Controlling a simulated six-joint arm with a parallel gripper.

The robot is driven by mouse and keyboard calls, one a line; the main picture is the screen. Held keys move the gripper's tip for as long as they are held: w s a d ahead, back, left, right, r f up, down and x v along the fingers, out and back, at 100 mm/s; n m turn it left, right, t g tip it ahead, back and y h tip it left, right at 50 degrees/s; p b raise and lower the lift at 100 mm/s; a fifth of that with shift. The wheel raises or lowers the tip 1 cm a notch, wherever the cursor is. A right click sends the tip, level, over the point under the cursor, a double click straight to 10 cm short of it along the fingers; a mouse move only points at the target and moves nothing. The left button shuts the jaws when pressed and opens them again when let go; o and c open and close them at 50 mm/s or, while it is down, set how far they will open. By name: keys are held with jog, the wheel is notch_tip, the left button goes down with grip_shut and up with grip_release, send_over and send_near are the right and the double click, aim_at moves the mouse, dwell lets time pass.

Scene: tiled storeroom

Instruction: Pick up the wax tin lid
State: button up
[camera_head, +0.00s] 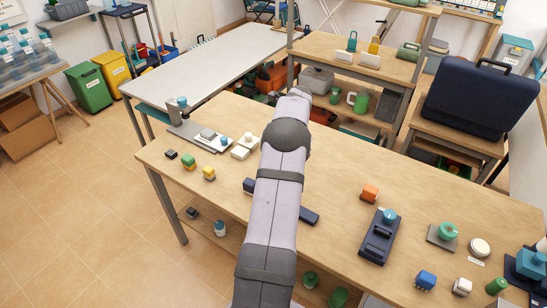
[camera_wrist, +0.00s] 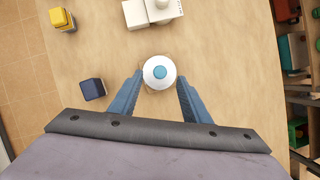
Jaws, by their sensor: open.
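In the wrist view a round white lid-like piece with a blue knob (camera_wrist: 159,73) is on the wooden table, seen from above. I take it for the wax tin lid, though no label shows. My gripper (camera_wrist: 158,80) is open, with one blue finger on each side of the white piece. The fingertips look close to its edges; I cannot tell whether they touch it or how high they are. In the head view my arm hides the piece and my fingers.
A dark blue block (camera_wrist: 93,89) stands left of my gripper. A yellow-topped block (camera_wrist: 62,19) and a white object (camera_wrist: 150,12) are farther up. Shelving (camera_wrist: 300,90) borders the table on the right. In the head view a navy tray (camera_head: 377,246) lies right of my arm.

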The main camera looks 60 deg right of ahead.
jog(key=shift+p+x, duration=1)
jog(key=shift+x, duration=1.65)
jog(key=shift+s, duration=0.15)
grip_shut()
